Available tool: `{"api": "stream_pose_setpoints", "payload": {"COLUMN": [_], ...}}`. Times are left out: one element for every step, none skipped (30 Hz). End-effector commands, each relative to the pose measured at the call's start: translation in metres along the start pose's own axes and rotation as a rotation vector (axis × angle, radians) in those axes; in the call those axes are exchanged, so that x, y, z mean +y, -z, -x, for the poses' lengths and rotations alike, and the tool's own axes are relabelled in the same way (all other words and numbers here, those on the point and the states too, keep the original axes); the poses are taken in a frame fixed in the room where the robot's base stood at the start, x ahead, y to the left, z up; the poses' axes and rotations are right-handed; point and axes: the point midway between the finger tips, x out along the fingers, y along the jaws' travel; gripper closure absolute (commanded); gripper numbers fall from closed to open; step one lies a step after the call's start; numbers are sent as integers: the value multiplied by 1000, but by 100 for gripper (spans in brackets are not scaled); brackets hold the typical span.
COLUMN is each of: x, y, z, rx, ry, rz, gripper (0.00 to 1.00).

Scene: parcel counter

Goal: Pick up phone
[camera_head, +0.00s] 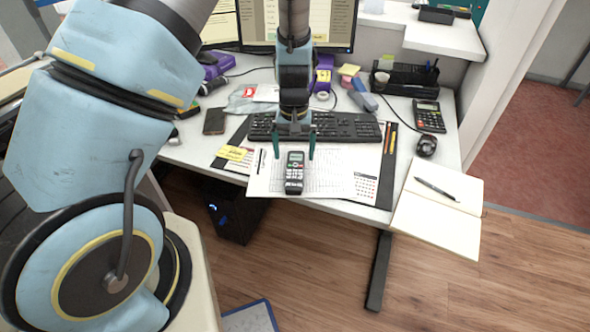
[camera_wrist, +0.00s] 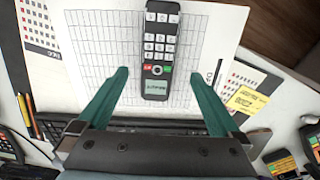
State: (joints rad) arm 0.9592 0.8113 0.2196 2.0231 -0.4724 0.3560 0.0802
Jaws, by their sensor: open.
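A black cordless phone (camera_head: 294,173) with white keys and a small green screen lies on a printed calendar sheet near the desk's front edge. In the wrist view the gripper (camera_wrist: 162,75) touches nothing that I can make out. The height above the phone is hard to tell.
A black keyboard (camera_head: 345,126) lies just behind the phone. A dark smartphone (camera_head: 214,121) is to the left; a calculator (camera_head: 428,116) and mouse (camera_head: 426,146) are to the right. An open notebook (camera_head: 438,205) with a pen overhangs the right front edge.

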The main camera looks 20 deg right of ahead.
Motion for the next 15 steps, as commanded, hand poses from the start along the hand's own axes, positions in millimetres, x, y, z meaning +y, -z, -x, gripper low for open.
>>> {"api": "stream_pose_setpoints", "payload": {"x": [0,0,0,1,1,1,1,2,2,2,2,2,2,2,2], "y": [0,0,-1,-1,-2,-3,-3,-4,-4,-4,-4,-3,-3,-3,-3], "z": [-2,-4,-6,-8,-12,-17,-21,-25,-30,-34,-39,-43,-46,-48,-51], "rx": [-1,-1,0,-1,-3,-3,-3,-4,-3,-3,-3,-2,-1,-1,-1], "ry": [0,1,1,1,1,1,1,2,2,1,1,1,1,1,1], "rz": [0,0,-1,-1,-2,0,0,0,0,0,0,0,-1,-1,-1], "gripper": [0,0,0,0,0,0,0,0,0,0,0,0,0,0,0]}}
